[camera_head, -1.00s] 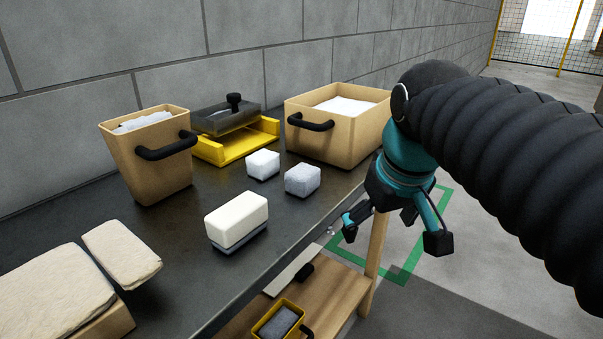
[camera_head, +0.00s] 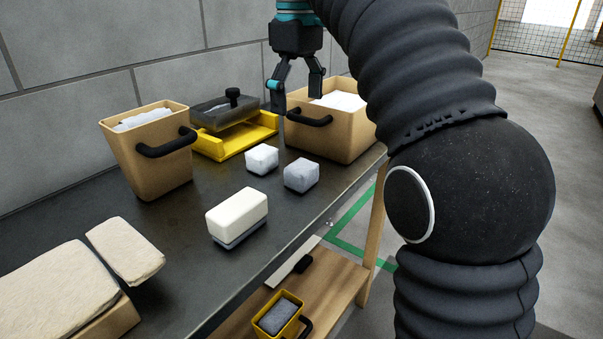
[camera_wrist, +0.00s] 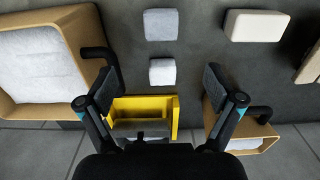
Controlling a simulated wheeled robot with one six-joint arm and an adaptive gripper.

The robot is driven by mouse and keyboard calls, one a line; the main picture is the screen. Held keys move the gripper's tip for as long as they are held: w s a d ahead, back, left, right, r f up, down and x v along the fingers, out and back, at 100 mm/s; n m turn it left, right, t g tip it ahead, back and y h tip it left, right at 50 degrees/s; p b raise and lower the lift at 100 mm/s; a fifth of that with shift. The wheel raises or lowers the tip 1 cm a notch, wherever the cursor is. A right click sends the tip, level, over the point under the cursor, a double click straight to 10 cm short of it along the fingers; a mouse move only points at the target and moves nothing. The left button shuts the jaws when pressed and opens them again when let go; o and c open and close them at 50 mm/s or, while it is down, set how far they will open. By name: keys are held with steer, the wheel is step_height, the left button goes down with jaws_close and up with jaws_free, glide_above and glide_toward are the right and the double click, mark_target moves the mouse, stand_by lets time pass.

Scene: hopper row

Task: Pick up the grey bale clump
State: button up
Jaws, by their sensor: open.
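The grey bale clump (camera_head: 301,175) is a small grey block on the dark table, in front of the large tan bin. It also shows at the top of the wrist view (camera_wrist: 161,24). A similar white clump (camera_head: 262,159) sits close beside it, and in the wrist view this white clump (camera_wrist: 162,71) lies nearer my fingers. My gripper (camera_head: 296,93) is open and empty, pointing down above the back of the table near the large bin. In the wrist view its two fingers (camera_wrist: 158,84) are spread wide, with the grey clump beyond their tips.
The large tan bin (camera_head: 350,141) with white filling stands behind the clumps. A yellow tray device (camera_head: 236,140) and a smaller tan bin (camera_head: 151,178) stand to the left. A cream block (camera_head: 237,212) sits in front. Pale slabs (camera_head: 50,285) lie at the near left. A shelf (camera_head: 335,292) is below.

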mark_target(302, 165)
step_height(302, 165, down, 8)
steer(key=shift+d+r+b, duration=0.1)
steer(key=shift+b, duration=0.65)
steer(key=shift+s+d+f+b, duration=0.1)
steer(key=shift+f+b, duration=0.1)
steer(key=shift+f, duration=0.7)
steer(key=shift+s+d+f+b, duration=0.1)
steer(key=shift+s+f+b, duration=0.1)
steer(key=shift+f, duration=0.65)
steer(key=shift+s+f+b, duration=0.1)
steer(key=shift+f+b, duration=0.1)
steer(key=shift+f, duration=0.7)
steer(key=c, duration=1)
